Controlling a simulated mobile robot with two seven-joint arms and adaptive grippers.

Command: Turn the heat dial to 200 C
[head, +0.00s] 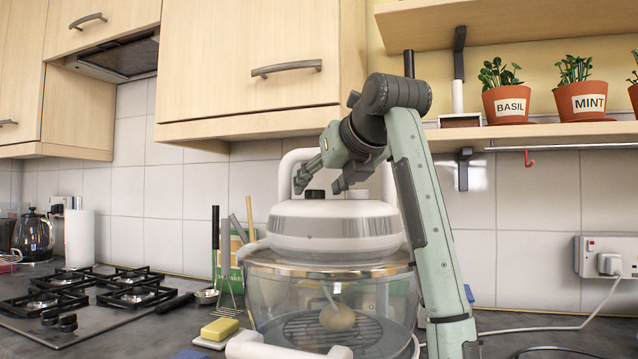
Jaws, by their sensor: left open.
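A white-lidded glass cooker (335,232) stands on the counter, with a glass bowl (285,300) below its lid. A dark round dial (315,194) sits on the lid top. A second, paler knob (357,194) is to its right. Any markings on them are too small to read. My left gripper (318,187) is open and points down over the dark dial, one finger to each side. I cannot tell whether the fingers touch it. My right gripper is not in view.
A round pale food item (337,317) is inside the bowl near a wire rack. A gas hob (90,295), yellow sponge (219,328) and kettle (33,236) are to the left. A shelf (540,134) with plant pots is upper right. A wall cabinet (250,70) hangs above.

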